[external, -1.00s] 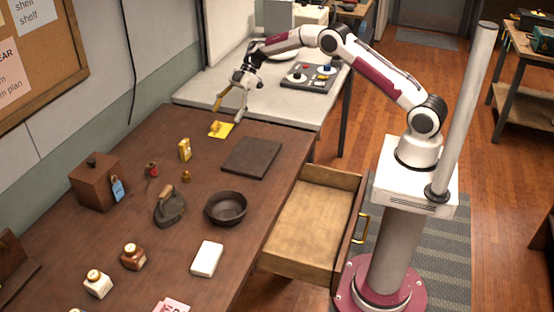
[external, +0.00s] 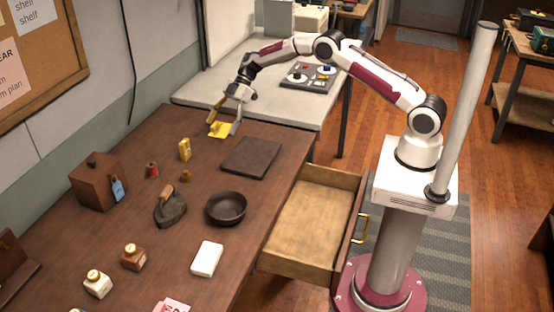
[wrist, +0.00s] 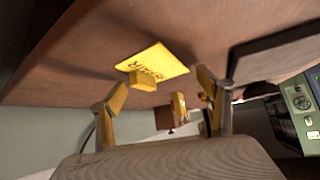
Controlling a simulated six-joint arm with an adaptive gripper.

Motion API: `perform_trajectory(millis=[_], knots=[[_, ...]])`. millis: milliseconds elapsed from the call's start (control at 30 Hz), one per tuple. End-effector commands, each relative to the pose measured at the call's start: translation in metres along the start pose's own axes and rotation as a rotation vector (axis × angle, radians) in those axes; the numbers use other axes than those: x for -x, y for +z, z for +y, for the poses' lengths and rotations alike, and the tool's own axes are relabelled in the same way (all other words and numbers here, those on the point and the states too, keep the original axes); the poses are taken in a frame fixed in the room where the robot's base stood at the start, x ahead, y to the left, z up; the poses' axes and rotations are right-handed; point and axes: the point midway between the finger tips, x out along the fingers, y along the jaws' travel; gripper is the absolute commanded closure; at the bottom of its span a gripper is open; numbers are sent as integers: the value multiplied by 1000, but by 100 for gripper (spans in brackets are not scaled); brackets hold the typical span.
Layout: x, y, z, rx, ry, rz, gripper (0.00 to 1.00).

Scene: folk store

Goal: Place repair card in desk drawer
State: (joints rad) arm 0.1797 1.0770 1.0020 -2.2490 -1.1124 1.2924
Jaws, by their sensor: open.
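The repair card, a yellow card with dark lettering and a small yellow block on it (wrist: 155,64), lies on the brown desk. It also shows in the external view (external: 218,130) near the desk's far edge. My gripper (external: 223,129) is open and empty, with its fingers pointing down around the card's place. In the wrist view my gripper (wrist: 163,98) has its two fingers apart, with the card beyond and between them. I cannot tell whether the fingertips touch the desk. The desk drawer (external: 313,220) is pulled open at the desk's right side and looks empty.
A dark flat slab (external: 252,157) lies just right of the card. A yellow box (external: 184,149), a red spool (external: 152,170), a flat iron (external: 170,210), a black pan (external: 226,208) and a wooden box (external: 98,183) stand nearer. A grey side table (external: 290,105) adjoins the desk.

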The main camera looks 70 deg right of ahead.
Motion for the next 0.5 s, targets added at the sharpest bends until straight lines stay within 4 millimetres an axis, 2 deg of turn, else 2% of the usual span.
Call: perform_trajectory(millis=[100,233,400,433,500], knots=[[0,0,0,0,0,0,25],[0,0,0,0,0,0,59],[0,1,0,0,-1,-1,94],[0,1,0,0,-1,-1,99],[0,1,0,0,-1,-1,100]])
